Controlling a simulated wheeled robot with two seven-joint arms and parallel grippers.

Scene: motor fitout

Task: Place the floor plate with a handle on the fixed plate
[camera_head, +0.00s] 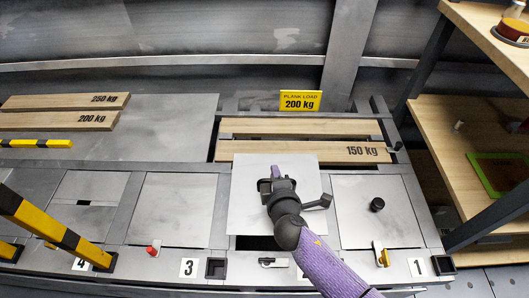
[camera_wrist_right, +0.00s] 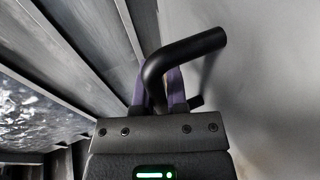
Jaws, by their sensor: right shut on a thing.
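A pale grey square floor plate (camera_head: 243,210) shows in the head view over the bay between the bays marked 3 and 1. My right gripper (camera_head: 277,183) is over its middle and shut on its black handle (camera_wrist_right: 188,53). In the right wrist view my fingers (camera_wrist_right: 160,92) are on both sides of the bent handle bar, and the plate's grey face (camera_wrist_right: 275,85) fills the right side. The plate overlaps the edge of the 150 kg plank. A dark gap (camera_head: 257,243) shows below its near edge. The fixed plate cannot be told for certain. My left gripper is out of view.
A grey plate (camera_head: 175,210) lies left of the bay, and another (camera_head: 370,215) with a black knob (camera_head: 377,205) lies right. Wooden planks (camera_head: 290,151) lie behind. Yellow-black bars (camera_head: 50,228) stand at left. A wooden shelf (camera_head: 455,130) stands at right.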

